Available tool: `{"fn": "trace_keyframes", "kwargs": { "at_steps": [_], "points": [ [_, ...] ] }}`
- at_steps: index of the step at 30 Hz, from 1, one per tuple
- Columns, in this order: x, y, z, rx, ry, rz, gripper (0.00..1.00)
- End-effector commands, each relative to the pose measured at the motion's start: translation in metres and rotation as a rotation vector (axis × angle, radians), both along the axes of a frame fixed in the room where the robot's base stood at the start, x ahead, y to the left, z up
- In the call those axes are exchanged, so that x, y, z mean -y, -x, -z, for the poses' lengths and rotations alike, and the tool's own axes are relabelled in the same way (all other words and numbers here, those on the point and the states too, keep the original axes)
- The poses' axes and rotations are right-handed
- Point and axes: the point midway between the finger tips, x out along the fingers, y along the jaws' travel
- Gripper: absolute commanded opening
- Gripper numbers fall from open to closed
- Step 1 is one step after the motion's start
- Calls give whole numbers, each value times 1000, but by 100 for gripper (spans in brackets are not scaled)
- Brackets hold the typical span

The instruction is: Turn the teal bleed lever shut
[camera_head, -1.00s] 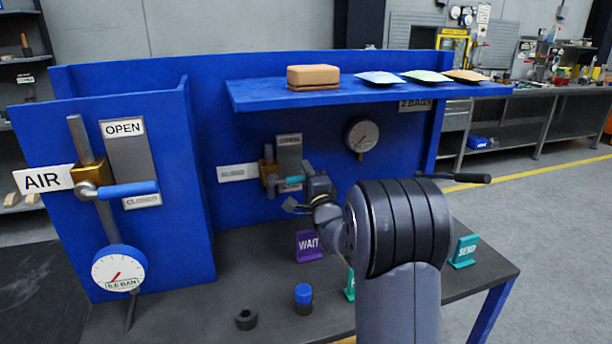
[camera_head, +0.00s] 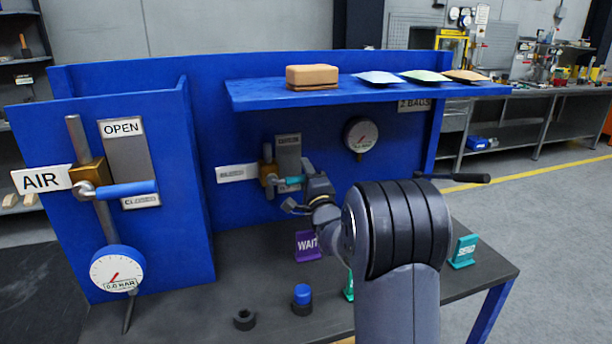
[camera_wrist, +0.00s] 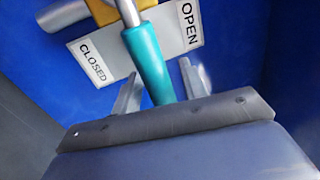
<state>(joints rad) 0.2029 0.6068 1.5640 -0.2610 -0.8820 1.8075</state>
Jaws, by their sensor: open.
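The teal bleed lever (camera_head: 290,181) sticks out to the right from its brass valve (camera_head: 268,175) on the blue back panel, roughly level. In the wrist view the teal lever (camera_wrist: 150,62) runs down between my two fingers, beside a plate marked CLOSED on its left and OPEN on its right (camera_wrist: 170,50). My gripper (camera_wrist: 160,90) is open, with a finger on each side of the lever and a gap visible on both sides. My gripper (camera_head: 297,190) also shows at the lever in the head view. The lever's near end is hidden behind the gripper body.
A blue-handled AIR valve (camera_head: 128,189) stands on the left panel. A shelf (camera_head: 300,97) with a brown block overhangs the lever. A gauge (camera_head: 360,134) is right of it. A purple WAIT sign (camera_head: 307,245) and a blue-topped piece (camera_head: 302,294) stand on the table below.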

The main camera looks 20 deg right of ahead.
Motion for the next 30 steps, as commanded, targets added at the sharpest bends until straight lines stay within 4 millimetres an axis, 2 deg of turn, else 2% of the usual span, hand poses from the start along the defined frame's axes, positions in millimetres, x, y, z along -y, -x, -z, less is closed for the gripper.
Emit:
{"fn": "trace_keyframes", "kwargs": {
  "at_steps": [5,8,11,24,30],
  "points": [
    [0,5,1,1,1,0,41],
    [0,16,5,0,0,1,41],
    [1,33,11,-1,-1,2,41],
    [1,122,8,1,0,1,41],
    [1,144,8,1,1,0,41]
  ]
}}
